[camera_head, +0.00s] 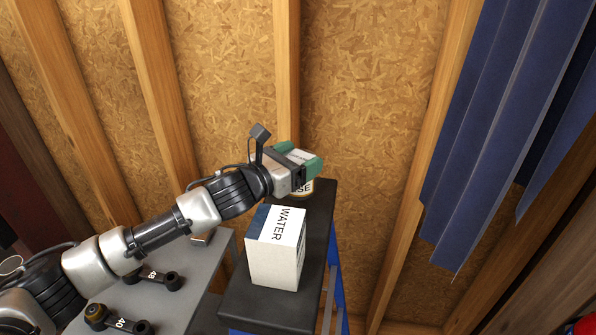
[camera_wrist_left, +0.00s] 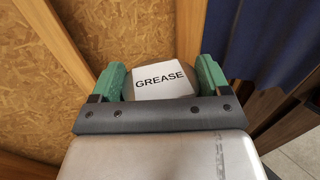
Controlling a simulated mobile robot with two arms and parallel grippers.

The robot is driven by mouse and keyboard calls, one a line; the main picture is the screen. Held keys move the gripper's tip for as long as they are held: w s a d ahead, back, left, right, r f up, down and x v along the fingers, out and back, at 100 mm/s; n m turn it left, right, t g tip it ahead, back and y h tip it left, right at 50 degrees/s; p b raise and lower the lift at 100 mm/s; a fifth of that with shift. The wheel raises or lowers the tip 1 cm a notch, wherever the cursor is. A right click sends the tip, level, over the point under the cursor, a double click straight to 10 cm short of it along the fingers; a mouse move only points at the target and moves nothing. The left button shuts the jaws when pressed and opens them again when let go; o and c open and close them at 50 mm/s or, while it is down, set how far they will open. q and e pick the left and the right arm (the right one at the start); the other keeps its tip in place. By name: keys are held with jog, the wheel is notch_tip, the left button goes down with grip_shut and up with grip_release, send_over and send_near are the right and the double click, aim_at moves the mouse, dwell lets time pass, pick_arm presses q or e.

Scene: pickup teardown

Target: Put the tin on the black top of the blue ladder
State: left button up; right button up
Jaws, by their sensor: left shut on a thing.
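The tin (camera_head: 304,188), with a white label reading GREASE in the left wrist view (camera_wrist_left: 161,84), is between the green fingertips of my left gripper (camera_head: 299,157). The gripper is shut on it. The black top (camera_head: 318,222) of the blue ladder (camera_head: 334,280) runs below. The tin is at the far end of this top; I cannot tell whether it touches the surface. The gripper hides much of the tin in the head view. My right gripper is not in view.
A white and blue box marked WATER (camera_head: 275,250) stands on the black top, nearer than the tin.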

pick_arm(q)
notch_tip(320, 180, down, 3)
jog(key=shift+p, duration=0.3)
jog(key=shift+f, duration=0.2)
jog(key=o, duration=1.1)
jog(key=shift+r, duration=0.2)
jog(key=shift+s+a+f, duration=0.2)
jog(key=shift+s+a, duration=0.05)
jog(key=b+v, duration=0.3)
jog(key=v, duration=0.3)
jog(key=shift+s+a, duration=0.15)
jog(key=shift+s+a+r, duration=0.1)
jog(key=shift+s+a, duration=0.05)
jog(key=shift+s, duration=0.05)
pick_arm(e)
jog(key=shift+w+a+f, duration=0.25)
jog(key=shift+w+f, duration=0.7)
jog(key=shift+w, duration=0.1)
